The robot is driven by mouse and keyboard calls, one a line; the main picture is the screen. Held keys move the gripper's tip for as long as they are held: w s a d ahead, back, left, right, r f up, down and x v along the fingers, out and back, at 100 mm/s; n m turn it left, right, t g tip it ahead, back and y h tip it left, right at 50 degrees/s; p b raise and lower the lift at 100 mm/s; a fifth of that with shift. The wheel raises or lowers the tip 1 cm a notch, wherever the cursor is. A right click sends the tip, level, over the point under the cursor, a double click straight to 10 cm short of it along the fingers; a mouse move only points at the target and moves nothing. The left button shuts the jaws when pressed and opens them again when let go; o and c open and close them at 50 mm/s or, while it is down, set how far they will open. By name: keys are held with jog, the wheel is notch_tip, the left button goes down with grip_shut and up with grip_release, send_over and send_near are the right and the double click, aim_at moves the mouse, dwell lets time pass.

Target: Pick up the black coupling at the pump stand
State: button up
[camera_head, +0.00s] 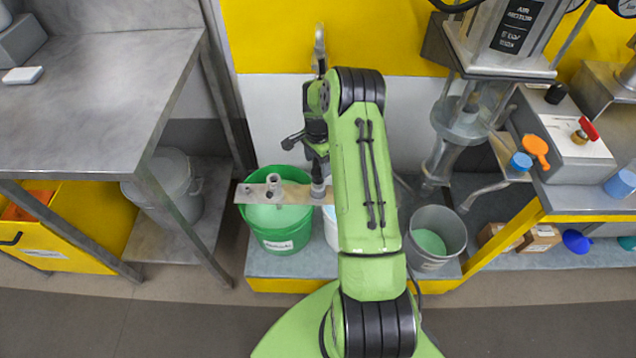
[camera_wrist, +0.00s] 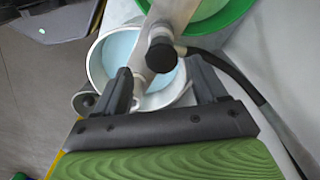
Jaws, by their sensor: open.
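The black piece on the bench is not seen in the wrist view.
The bar lies across a green bucket (camera_head: 284,238). A grey bucket (camera_head: 437,240) stands right of my arm. An orange piece (camera_head: 536,150) and blue caps are near the steel box. The air motor stand (camera_head: 500,40) rises behind. A steel table (camera_head: 90,100) is at left.

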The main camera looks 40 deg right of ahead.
aim_at(318, 173)
notch_tip(318, 173, down, 9)
jog(key=b, duration=0.2)
jog(key=shift+w+b, duration=0.15)
jog(key=shift+b, duration=0.2)
jog(key=shift+r, duration=0.1)
jog(key=c, duration=1.3)
notch_tip(318, 173, up, 10)
jog(key=p, duration=0.3)
